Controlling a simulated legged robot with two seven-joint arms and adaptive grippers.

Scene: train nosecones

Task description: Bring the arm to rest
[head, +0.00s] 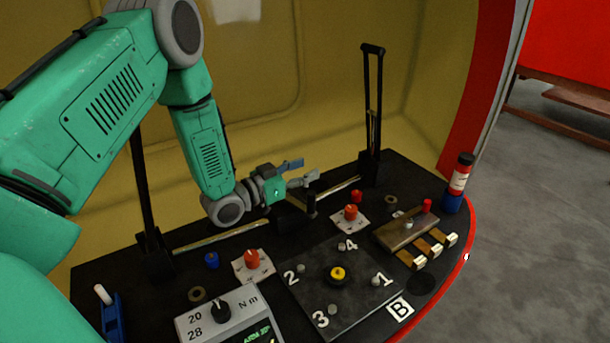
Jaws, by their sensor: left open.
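My left arm comes in from the left, bends at the top and reaches down to the middle of the console. My left gripper (303,172) is open and empty. Its fingers point right, and it is over the back part of the black console top (160,287), near the low rail at the back. I see nothing between its fingers. My right gripper is not in view.
The console holds a black plate (345,295) with a yellow knob, red knobs (351,212), a torque device (228,318), a brown block (408,232) and a red-and-blue bottle (458,182). A tall black handle (372,110) stands at the back right. Grey floor lies right.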

